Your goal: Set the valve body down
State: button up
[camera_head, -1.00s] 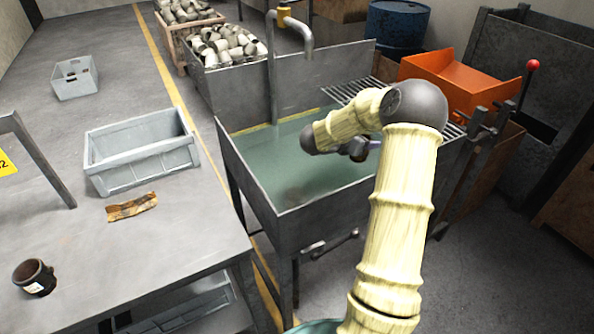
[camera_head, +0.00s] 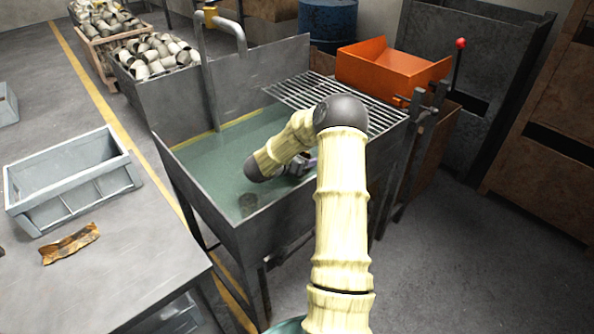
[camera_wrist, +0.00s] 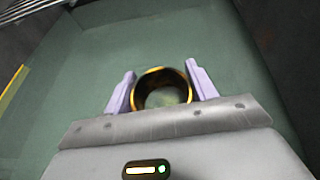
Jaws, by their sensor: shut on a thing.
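The valve body shows in the wrist view as a short, hollow, brass-coloured ring (camera_wrist: 139,92) with a dark inside. My gripper (camera_wrist: 160,68) has its two lilac fingers shut on either side of it. Greenish tank water shows through and around the ring. In the head view my gripper (camera_head: 302,163) is over the right part of the water-filled tank (camera_head: 290,208), low near the water. My arm partly hides it there, and the valve body cannot be made out. I cannot tell whether it touches the water.
A wire rack (camera_head: 325,98) spans the tank's right back end, with an orange bin (camera_head: 390,68) beyond it. A red-knobbed lever (camera_head: 460,44) stands at right. A tap (camera_head: 232,30) rises at the tank's back.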

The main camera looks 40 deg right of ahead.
jog(key=shift+f, duration=0.4)
jog(key=shift+f, duration=0.1)
notch_tip(320, 180, down, 3)
jog(key=shift+w+f, duration=0.1)
jog(key=shift+f, duration=0.25)
jog(key=shift+r, duration=0.1)
jog(key=o, duration=0.8)
jog(key=shift+f+b, duration=0.2)
jog(key=shift+b, duration=0.15)
jog(key=o, duration=0.5)
jog(key=shift+s+d, duration=0.1)
jog(key=shift+s, duration=0.1)
jog(key=shift+c, duration=0.2)
